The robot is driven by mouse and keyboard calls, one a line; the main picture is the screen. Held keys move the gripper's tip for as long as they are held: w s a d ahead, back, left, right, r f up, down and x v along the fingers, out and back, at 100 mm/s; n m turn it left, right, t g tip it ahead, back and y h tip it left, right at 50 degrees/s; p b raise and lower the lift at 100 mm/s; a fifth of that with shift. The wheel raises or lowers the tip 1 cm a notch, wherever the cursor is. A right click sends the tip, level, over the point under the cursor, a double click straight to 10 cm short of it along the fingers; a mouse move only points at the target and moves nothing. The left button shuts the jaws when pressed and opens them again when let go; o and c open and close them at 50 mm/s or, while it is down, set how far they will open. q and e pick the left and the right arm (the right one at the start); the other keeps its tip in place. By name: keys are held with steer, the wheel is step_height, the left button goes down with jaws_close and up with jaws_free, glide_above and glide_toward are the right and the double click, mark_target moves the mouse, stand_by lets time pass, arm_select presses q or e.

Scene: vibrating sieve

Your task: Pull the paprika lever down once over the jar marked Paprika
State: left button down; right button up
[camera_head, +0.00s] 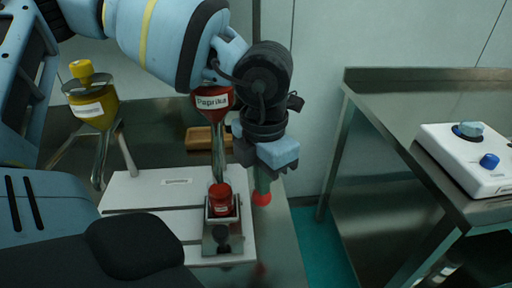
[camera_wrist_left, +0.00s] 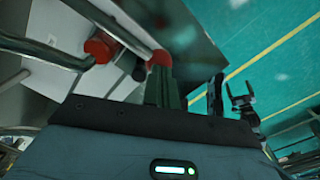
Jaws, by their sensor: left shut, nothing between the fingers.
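The red paprika hopper (camera_head: 213,100), labelled Paprika, stands behind my left arm, which partly hides it. Its metal spout runs down to a small red jar (camera_head: 221,201) with a white label, upright in a metal holder (camera_head: 222,238). A red round knob (camera_head: 262,198), apparently the lever's end, is right of the jar; it also shows in the wrist view (camera_wrist_left: 158,59). My left gripper (camera_head: 262,185) is shut and empty, pointing down, its tips right at the knob; I cannot tell whether they touch. It also shows in the wrist view (camera_wrist_left: 166,88). My right gripper does not show.
A yellow hopper (camera_head: 92,108) stands at the left on the metal table. A white board (camera_head: 150,191) lies under the holder, and a small wooden tray (camera_head: 198,139) sits behind. At the right, another metal table bears a white device (camera_head: 466,160) with blue knobs. Teal floor lies between.

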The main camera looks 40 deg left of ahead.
arm_select(q)
step_height(320, 180, up, 9)
steer(key=p, duration=0.3)
steer(key=shift+r+p, duration=0.2)
steer(key=shift+p, duration=0.1)
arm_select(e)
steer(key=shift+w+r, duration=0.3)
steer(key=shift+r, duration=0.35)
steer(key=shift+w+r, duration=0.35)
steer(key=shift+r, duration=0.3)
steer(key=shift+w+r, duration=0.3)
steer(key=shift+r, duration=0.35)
